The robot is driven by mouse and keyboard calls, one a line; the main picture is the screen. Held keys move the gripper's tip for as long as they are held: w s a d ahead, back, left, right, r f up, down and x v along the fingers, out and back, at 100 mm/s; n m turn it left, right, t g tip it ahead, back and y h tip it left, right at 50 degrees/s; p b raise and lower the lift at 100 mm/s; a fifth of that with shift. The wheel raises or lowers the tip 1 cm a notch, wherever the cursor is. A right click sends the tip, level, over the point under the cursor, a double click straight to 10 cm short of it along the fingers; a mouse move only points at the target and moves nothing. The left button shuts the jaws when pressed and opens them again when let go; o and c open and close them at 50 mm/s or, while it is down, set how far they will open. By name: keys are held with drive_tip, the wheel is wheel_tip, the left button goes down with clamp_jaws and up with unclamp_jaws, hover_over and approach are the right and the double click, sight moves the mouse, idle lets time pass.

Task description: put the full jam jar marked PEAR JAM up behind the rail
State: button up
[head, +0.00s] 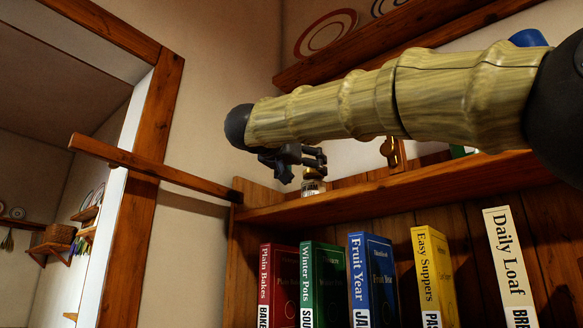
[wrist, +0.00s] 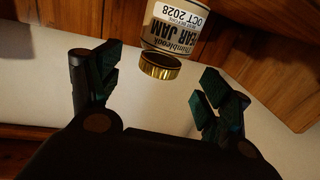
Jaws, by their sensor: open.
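My gripper (wrist: 160,85) is open and empty. The jar is beyond the fingertips, between them in the picture, and apart from both. In the head view my gripper (head: 306,160) hangs just above a small jar (head: 313,184) at the bookcase's top board (head: 400,192); the board's edge hides its lower part.
Several upright cookbooks, such as Fruit Year (head: 372,280), stand below the top board. A higher wooden shelf (head: 390,48) holds plates behind my arm. A wooden bar (head: 150,168) crosses the doorway post (head: 145,200) at the left.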

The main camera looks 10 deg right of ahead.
drive_tip(key=b+v, duration=0.1)
drive_tip(key=v, duration=0.5)
drive_tip(key=shift+a+b, duration=0.15)
drive_tip(key=shift+b, duration=0.15)
drive_tip(key=shift+s, duration=0.1)
